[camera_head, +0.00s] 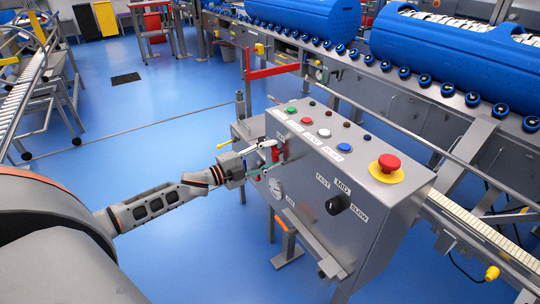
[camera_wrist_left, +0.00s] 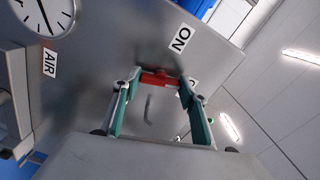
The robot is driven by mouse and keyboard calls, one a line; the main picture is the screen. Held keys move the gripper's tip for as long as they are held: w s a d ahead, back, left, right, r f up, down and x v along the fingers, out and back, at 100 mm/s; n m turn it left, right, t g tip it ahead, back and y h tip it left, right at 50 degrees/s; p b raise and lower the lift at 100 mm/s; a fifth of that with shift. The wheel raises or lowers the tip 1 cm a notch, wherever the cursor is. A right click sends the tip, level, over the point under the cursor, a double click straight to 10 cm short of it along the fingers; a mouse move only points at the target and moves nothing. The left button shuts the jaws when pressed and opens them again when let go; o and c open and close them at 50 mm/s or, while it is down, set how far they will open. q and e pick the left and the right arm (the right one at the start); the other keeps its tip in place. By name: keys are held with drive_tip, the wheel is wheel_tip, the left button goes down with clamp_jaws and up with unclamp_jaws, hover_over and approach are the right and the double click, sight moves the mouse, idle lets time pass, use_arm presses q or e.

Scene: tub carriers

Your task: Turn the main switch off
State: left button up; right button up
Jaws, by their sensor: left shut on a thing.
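The main switch has a red handle (camera_head: 280,149) on the front face of the grey control box (camera_head: 325,195). The red handle also shows in the left wrist view (camera_wrist_left: 160,79), in front of a dark base on the grey panel. My left gripper (camera_head: 268,157) is at the switch, its fingers closed around the red handle, one green-padded finger on each side in the left wrist view (camera_wrist_left: 158,92). My right gripper is not in view.
The box top carries several small buttons and a red emergency stop (camera_head: 388,163) on yellow. A dial knob (camera_head: 337,204) and a round gauge (camera_wrist_left: 38,14) are on its front. A red bar (camera_head: 272,72) stands behind the box. Blue floor (camera_head: 140,95) is open at left.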

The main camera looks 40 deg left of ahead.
use_arm(q)
drive_tip(key=shift+f+m, duration=0.1)
drive_tip(key=shift+m, duration=1.5)
drive_tip(key=o, duration=1.1)
drive_tip(key=v, duration=1.2)
